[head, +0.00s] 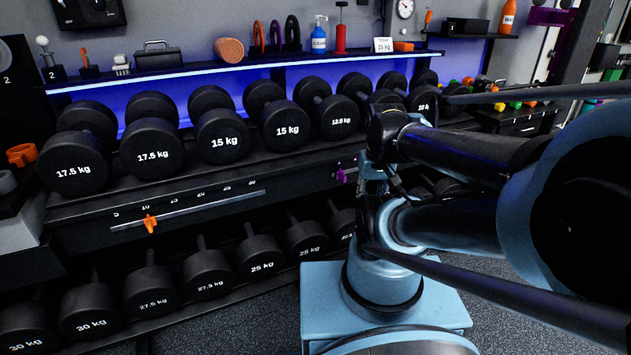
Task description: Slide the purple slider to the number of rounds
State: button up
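The purple slider (342,175) sits on the front rail of the dumbbell rack, left of my arm. Part of it and the track and marks to its right are hidden behind my arm. My arm crosses the right half of the head view. A dark part of it is close to the slider in the picture, but I cannot make out my gripper's fingers or whether they touch anything. No readable number of rounds shows in this view.
An orange slider (150,222) sits on a separate numbered track (215,203) to the left. Dumbbells fill both tiers of the rack (75,212). Dark floor (510,318) shows at lower right.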

aim_at(340, 175)
jog(key=u, duration=0.1)
jog(key=k, duration=1)
jog(key=z, duration=0.55)
jog(key=k, duration=0.55)
jog(key=z, duration=0.45)
jog(key=i, duration=0.5)
